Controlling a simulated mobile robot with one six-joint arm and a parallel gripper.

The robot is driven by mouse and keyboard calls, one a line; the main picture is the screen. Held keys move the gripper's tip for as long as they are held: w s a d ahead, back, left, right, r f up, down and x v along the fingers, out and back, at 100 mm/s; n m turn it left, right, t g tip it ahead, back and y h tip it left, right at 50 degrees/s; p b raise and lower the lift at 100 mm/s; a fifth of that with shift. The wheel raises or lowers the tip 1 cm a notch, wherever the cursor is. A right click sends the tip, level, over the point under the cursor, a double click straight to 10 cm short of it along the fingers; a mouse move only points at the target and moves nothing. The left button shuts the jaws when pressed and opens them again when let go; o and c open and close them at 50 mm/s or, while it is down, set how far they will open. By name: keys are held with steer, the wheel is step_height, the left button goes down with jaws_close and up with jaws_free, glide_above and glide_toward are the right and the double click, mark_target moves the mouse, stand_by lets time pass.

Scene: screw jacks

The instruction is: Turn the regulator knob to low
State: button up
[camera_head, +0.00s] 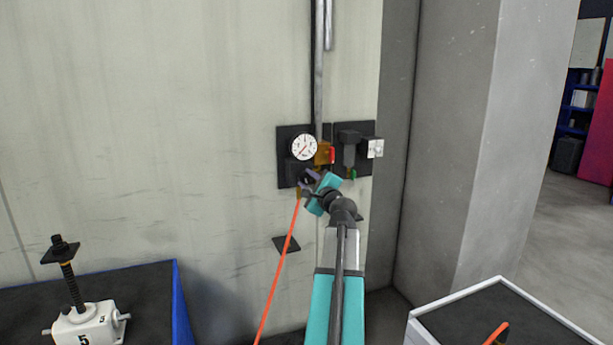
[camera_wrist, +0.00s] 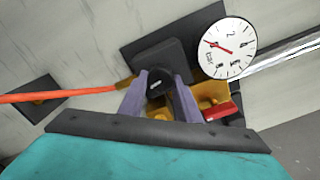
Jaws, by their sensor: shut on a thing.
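The regulator knob (camera_wrist: 155,84) is a dark round knob with a pale mark on its face, in front of a black wall plate. My gripper (camera_wrist: 160,98) has its two purple fingers on either side of the knob and is shut on it. In the head view my gripper (camera_head: 309,181) reaches up to the wall just below the gauge and covers the knob there. The round white gauge (camera_wrist: 227,48) with a red needle sits right of the knob in the wrist view; it also shows in the head view (camera_head: 304,147).
A brass valve with a red handle (camera_head: 332,155) is right of the gauge. An orange hose (camera_head: 280,265) hangs from the regulator. A second wall unit (camera_head: 351,150) is further right. A screw jack (camera_head: 84,322) stands at lower left; a white-rimmed bench (camera_head: 420,332) is at lower right.

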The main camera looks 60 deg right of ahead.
steer(key=shift+w+r+m+p, duration=0.1)
steer(key=shift+r+m+p, duration=0.15)
steer(key=shift+m+p, duration=0.8)
steer(key=shift+m+b, duration=0.3)
steer(key=shift+m, duration=0.05)
steer(key=shift+f, duration=0.1)
steer(key=o, duration=1.1)
steer(key=shift+c, duration=0.2)
steer(key=shift+f, duration=0.1)
steer(key=shift+a+f, duration=0.1)
steer(key=b+v, duration=0.5)
steer(key=v, duration=0.8)
steer(key=shift+s+a, duration=0.25)
steer(key=shift+s, duration=0.1)
